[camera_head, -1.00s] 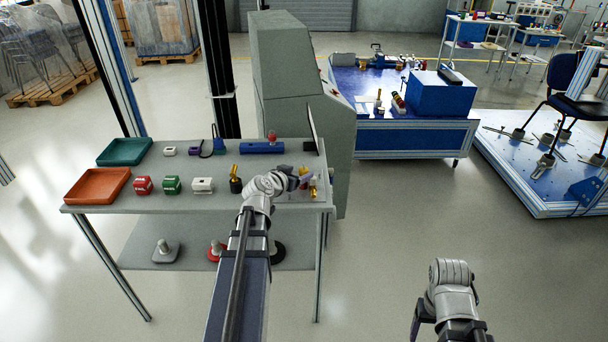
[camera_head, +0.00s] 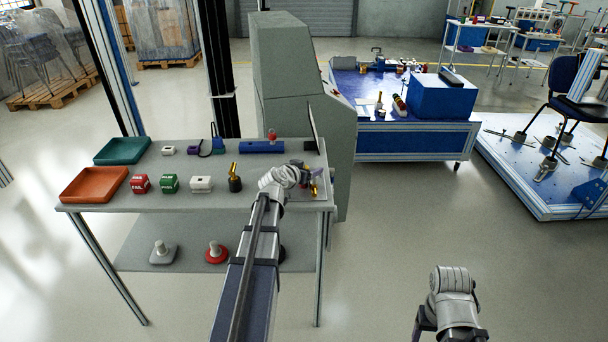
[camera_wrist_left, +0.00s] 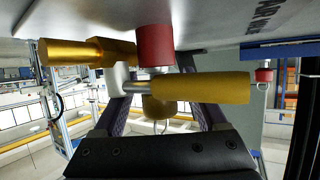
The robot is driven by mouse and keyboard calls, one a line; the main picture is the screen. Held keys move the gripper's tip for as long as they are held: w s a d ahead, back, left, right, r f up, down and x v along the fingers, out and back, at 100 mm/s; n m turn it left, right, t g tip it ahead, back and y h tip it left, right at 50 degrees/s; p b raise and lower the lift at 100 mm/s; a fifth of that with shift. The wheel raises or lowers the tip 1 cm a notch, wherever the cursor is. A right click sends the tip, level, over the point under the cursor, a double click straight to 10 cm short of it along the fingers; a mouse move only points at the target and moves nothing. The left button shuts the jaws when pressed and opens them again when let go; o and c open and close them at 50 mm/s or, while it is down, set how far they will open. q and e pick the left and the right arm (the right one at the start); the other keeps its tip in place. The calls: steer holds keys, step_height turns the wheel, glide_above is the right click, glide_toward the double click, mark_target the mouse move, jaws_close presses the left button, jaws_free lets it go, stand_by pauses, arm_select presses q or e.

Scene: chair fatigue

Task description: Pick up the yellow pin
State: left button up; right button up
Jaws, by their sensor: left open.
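The yellow pin, with a yellow cylindrical handle (camera_wrist_left: 208,88) and a thin silver shaft, lies crosswise in the left wrist view, in front of the jaws. My left gripper (camera_wrist_left: 160,112) is open, its two purple fingers reaching behind the pin in that view. I cannot tell whether they touch it. In the head view my left gripper (camera_head: 306,178) is at the right end of the grey table, largely hiding the small yellow parts there. My right gripper (camera_head: 420,322) shows only partly at the bottom, away from the table.
Near the pin are a gold cylindrical part (camera_wrist_left: 75,52) and a red cylinder (camera_wrist_left: 155,45). The grey table (camera_head: 115,191) also holds an orange tray (camera_head: 95,185), a green tray (camera_head: 122,151) and several small parts. A grey machine cabinet (camera_head: 300,100) stands close behind its right end.

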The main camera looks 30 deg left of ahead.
arm_select(q)
jaws_close()
stand_by(0.4)
steer(key=shift+r, duration=0.15)
arm_select(e)
steer(key=shift+r, duration=0.15)
